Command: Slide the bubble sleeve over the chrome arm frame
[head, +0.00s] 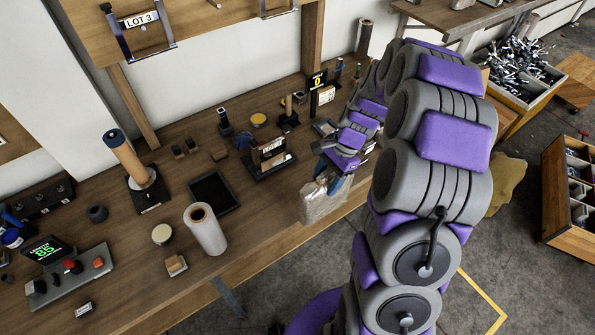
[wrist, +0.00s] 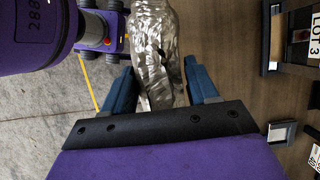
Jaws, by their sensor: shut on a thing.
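A clear, crinkled bubble sleeve (head: 322,205) hangs from my gripper (head: 337,182) at the front edge of the long bench. In the wrist view the sleeve (wrist: 154,40) lies between the blue fingers of my gripper (wrist: 162,78), which are shut on it. A U-shaped metal frame (head: 122,42) with a LOT 3 tag hangs on the wall board, well apart from the sleeve. A black stand (head: 268,160) with a pale label is on the bench, left of my gripper. I cannot tell whether it holds a chrome arm frame.
The wooden bench (head: 250,225) carries a film roll (head: 205,230), a black tray (head: 214,192), a roll on a spindle (head: 125,155) and a control box (head: 70,275). A crate of metal parts (head: 520,70) stands at the right. The floor in front of the bench is mostly clear.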

